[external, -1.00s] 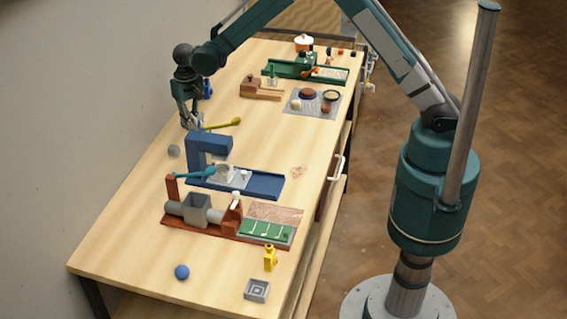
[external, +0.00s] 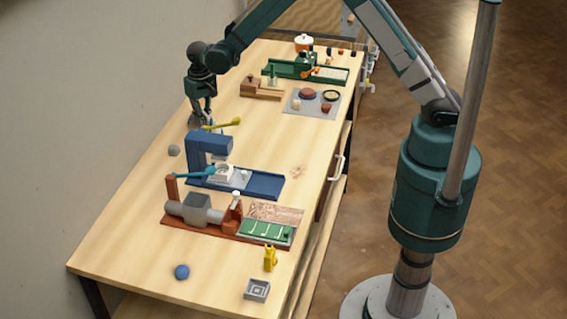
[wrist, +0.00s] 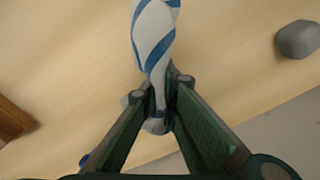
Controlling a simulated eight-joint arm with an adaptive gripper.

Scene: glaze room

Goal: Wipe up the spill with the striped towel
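The blue-and-white striped towel (wrist: 153,38) is bunched between the fingers of my gripper (wrist: 160,100) in the wrist view. The fingers are closed on its narrow end, and the rest hangs out beyond the tips. In the external view my gripper (external: 203,118) is at the left side of the bench, behind the blue press; the towel is small and hard to make out there. Whether the towel touches the bench is unclear. A faint brownish patch, apparently the spill (external: 298,172), lies on the bench right of the blue press, well apart from my gripper.
The blue press (external: 208,148) with its teal lever and the red-brown extruder (external: 197,209) stand nearer the camera. A yellow-green tool (external: 222,125) and a grey lump (external: 174,151) are near my gripper. A wooden block (external: 262,88) and grey mat (external: 312,110) lie farther back.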

